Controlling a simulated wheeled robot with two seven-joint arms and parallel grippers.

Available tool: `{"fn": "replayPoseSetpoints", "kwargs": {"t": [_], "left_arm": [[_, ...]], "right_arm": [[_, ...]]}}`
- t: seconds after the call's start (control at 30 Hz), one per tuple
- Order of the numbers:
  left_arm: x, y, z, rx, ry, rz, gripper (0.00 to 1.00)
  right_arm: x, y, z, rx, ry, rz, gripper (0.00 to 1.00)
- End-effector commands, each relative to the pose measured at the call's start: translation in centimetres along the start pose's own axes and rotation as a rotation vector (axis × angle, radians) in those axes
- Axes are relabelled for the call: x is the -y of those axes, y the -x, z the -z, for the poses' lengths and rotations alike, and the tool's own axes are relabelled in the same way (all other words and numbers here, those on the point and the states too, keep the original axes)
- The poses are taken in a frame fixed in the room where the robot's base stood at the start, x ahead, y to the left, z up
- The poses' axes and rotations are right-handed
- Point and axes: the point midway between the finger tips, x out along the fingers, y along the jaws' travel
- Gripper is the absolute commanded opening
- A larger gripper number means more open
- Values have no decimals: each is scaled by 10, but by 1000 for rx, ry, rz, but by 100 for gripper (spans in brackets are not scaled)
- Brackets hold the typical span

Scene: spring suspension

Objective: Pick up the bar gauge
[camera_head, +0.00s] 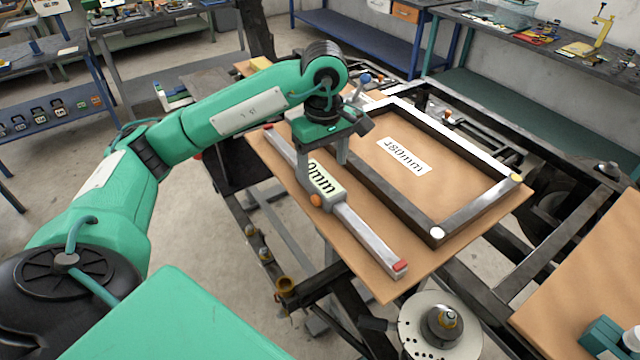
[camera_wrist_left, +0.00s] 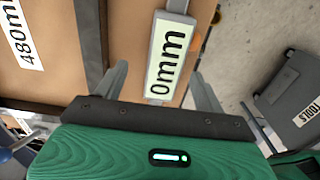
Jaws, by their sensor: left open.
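The bar gauge is a long silver bar (camera_head: 368,238) with red ends and a pale label block partly reading "0mm". It lies diagonally on a brown board (camera_head: 380,284), beside a dark rectangular frame (camera_head: 385,198). In the left wrist view the gauge's label (camera_wrist_left: 166,60) shows between the fingers. My left gripper (camera_head: 322,176) is open, pointing down over the gauge's middle with a finger on either side. In the left wrist view my left gripper (camera_wrist_left: 163,84) has gaps beside the gauge. Part of the gauge is hidden behind the gripper. My right gripper is not in view.
The frame has a "480mm" label (camera_head: 404,156) inside it. A metal chassis and a round disc (camera_head: 415,330) lie below the board. A second brown board (camera_head: 590,270) is at right, with a teal part (camera_head: 605,337) I cannot identify. Workbenches line the back.

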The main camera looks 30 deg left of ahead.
Motion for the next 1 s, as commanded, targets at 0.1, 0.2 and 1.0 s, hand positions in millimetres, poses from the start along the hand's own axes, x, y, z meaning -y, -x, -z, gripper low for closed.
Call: {"fn": "replayPoseSetpoints", "kwargs": {"t": [0.1,0.2,1.0], "left_arm": [[4,-8,1,1,0,5,71],[7,-19,1,2,1,6,71],[7,-49,2,0,0,1,22]], "right_arm": [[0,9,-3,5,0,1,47],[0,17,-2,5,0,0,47],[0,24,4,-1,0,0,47]]}}
